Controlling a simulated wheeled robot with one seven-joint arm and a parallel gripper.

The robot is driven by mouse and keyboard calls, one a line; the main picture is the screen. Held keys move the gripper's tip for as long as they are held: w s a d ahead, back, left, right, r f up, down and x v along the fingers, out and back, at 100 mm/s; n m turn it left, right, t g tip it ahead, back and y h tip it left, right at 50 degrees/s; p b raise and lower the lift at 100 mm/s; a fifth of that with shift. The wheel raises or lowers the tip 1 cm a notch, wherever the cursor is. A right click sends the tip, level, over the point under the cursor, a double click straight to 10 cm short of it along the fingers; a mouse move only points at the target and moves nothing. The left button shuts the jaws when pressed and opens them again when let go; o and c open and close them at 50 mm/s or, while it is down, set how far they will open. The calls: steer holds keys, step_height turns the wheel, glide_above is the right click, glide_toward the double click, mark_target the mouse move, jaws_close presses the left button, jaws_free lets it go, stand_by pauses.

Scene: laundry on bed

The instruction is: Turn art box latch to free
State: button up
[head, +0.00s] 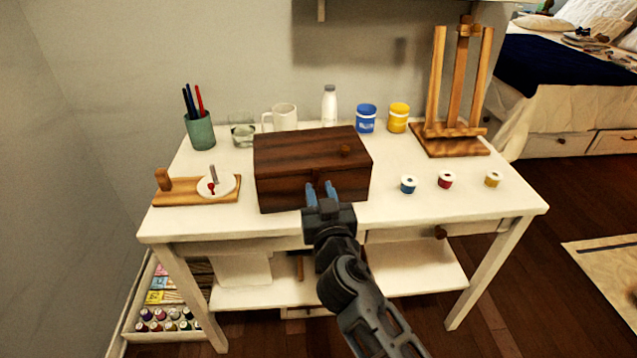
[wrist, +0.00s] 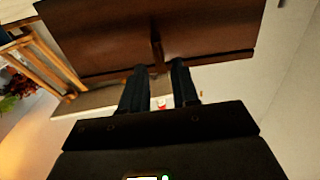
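The art box (head: 270,187) is a closed dark brown wooden box with a round knob on its lid, standing in the middle of the white table. My gripper (head: 321,188) is at the box's front face, its two blue fingers pointing at it. In the wrist view the box (wrist: 95,40) fills the top. A narrow brown upright piece, seemingly the latch (wrist: 157,50), stands out from its front, in line with the gap between my fingers (wrist: 158,75). The fingers are apart, with a clear gap between them. Contact with the latch cannot be told. My gripper mostly hides the latch in the head view.
On the white table (head: 400,210) are a pen cup (head: 200,132), a palette board (head: 172,192), a white mug (head: 284,117), a bottle (head: 329,105), blue (head: 366,118) and yellow (head: 398,117) jars, an easel (head: 450,142) and small paint pots (head: 408,184).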

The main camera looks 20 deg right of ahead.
mark_target(316, 180)
steer(key=shift+x, duration=1.15)
jaws_close()
